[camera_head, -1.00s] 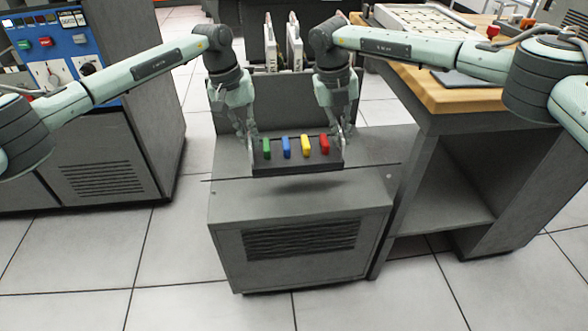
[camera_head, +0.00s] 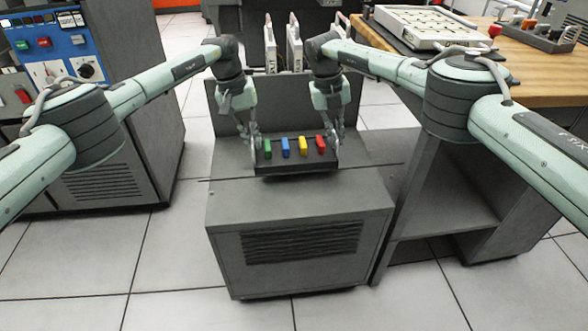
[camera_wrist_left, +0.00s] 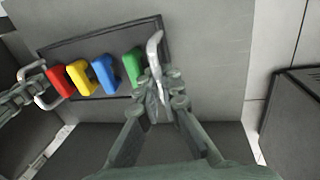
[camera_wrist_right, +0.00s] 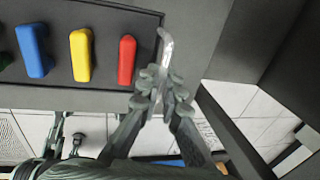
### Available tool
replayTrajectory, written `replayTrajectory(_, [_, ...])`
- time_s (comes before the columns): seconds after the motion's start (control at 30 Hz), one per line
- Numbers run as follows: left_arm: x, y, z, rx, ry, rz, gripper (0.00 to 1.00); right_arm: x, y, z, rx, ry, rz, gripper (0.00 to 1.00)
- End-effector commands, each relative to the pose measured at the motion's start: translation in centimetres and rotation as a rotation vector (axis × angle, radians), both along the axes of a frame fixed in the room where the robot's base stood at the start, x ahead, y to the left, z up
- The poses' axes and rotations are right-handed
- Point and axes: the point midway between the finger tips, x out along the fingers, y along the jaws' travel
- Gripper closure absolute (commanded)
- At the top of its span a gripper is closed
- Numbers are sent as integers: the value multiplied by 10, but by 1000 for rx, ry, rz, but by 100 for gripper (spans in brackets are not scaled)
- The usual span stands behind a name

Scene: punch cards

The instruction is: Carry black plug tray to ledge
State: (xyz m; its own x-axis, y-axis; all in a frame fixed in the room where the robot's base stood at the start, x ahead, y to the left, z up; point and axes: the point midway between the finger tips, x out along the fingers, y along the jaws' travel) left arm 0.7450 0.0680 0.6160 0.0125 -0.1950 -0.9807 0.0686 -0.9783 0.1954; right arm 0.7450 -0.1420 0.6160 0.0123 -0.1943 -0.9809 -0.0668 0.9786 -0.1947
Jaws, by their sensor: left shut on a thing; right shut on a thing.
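The black plug tray (camera_head: 296,166) carries a green, a blue, a yellow and a red plug in a row. It is level over the grey cabinet with the ledge (camera_head: 300,193); whether it touches the top is hard to tell. My left gripper (camera_head: 256,142) is shut on the handle at the tray's left end, and the left wrist view shows its fingers (camera_wrist_left: 158,88) around that pale handle. My right gripper (camera_head: 335,140) is shut on the handle at the right end; the right wrist view shows its fingers (camera_wrist_right: 163,85) at it.
A wooden-topped workbench (camera_head: 540,75) stands to the right, with a white tray (camera_head: 430,25) on it. A control cabinet (camera_head: 150,130) stands to the left. An upright grey panel (camera_head: 285,110) rises behind the tray. The cabinet top in front of the tray is clear.

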Motion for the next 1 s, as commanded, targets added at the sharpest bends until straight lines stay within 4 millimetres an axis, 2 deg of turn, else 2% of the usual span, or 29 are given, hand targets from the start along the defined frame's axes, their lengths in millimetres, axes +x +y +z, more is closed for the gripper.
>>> replayTrajectory(0.57, [2,3,-2,4,0,3,100,2,-3,-2,-4,-2,-5,100])
replayTrajectory(1.0, [2,3,-24,4,1,3,100,2,-3,-23,-5,-1,-5,100])
